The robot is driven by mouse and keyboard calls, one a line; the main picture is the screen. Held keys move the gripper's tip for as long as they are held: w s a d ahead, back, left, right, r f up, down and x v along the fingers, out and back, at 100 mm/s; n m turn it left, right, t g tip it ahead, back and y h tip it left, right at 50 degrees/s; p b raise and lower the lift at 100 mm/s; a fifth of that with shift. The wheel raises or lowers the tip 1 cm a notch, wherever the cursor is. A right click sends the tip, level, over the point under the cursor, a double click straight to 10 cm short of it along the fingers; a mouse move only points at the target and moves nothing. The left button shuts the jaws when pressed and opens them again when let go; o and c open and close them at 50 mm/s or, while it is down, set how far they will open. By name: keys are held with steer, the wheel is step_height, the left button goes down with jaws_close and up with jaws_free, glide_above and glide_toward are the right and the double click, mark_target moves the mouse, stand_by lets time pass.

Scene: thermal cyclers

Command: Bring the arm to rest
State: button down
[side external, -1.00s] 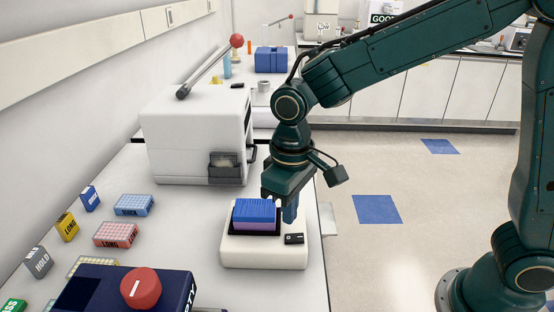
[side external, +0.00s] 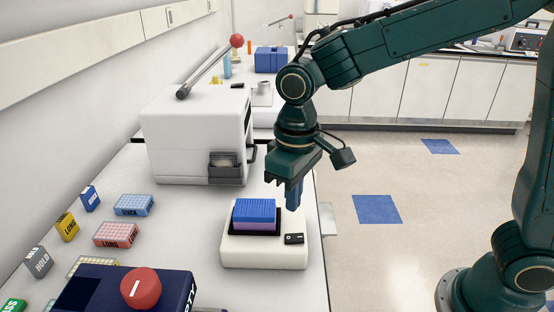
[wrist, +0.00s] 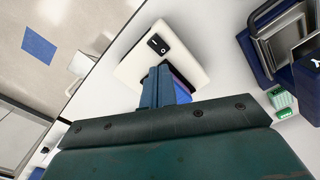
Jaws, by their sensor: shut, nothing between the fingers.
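My gripper (side external: 292,194) is shut and empty in the side external view. It hangs pointing down, above and just right of the blue-topped purple block (side external: 255,214) on the white device (side external: 262,252). The gripper is apart from the block. In the wrist view my shut fingers (wrist: 163,75) point toward the white device (wrist: 142,72) and partly hide the block on it.
A white cycler box (side external: 190,135) stands behind. Blue (side external: 134,205) and red (side external: 117,235) racks and several labelled small blocks lie at left. A dark blue unit with a red knob (side external: 140,288) is in front. Open floor lies right of the bench.

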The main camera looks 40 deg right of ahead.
steer(key=s+d+r+m+t, duration=0.1)
steer(key=s+d+r+t, duration=0.1)
steer(key=s+d, duration=0.6)
steer(key=s+d+r+m+t, duration=0.2)
steer(key=s+d+r+t, duration=0.1)
steer(key=s+d+r, duration=0.2)
steer(key=shift+s+d+r, duration=0.2)
steer(key=shift+s+d, duration=1.2)
steer(key=shift+s, duration=0.15)
